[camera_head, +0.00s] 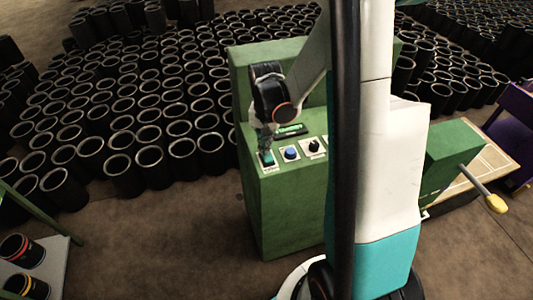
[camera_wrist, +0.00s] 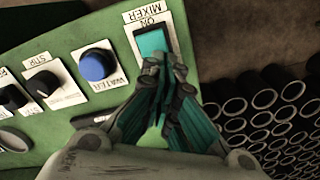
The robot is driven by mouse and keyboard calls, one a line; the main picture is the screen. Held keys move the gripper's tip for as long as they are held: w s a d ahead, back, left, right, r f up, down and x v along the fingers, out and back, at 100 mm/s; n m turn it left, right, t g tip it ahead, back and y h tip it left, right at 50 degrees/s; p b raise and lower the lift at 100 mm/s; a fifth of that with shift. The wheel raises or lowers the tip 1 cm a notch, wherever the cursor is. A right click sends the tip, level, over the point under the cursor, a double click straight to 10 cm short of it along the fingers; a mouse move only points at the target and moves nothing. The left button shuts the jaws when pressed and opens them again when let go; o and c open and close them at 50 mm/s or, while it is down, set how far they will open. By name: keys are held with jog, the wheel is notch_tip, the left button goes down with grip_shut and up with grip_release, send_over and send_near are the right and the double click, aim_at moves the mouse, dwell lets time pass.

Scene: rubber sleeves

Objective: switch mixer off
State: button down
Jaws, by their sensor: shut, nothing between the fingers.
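The mixer switch (camera_wrist: 153,41) is a teal rocker on a white plate marked "MIXER" and "ON", at the top of the wrist view. In the head view the switch (camera_head: 267,159) is at the left end of the green machine's panel. My gripper (camera_wrist: 167,64) is shut and empty. Its fingertips are over the lower part of the switch in the wrist view and hide that part. I cannot tell whether they touch it. In the head view my gripper (camera_head: 266,148) points down just above the switch.
A blue "WATER" button (camera_wrist: 95,65) and a black "STIR" knob (camera_wrist: 41,83) sit beside the switch. The green machine (camera_head: 284,215) stands on a brown floor. Many black rubber sleeves (camera_head: 150,158) stand behind and left. A yellow-tipped lever (camera_head: 495,203) sticks out at right.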

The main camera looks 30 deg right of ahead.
jog(key=shift+r+p, duration=1.8)
jog(key=shift+r, duration=1.25)
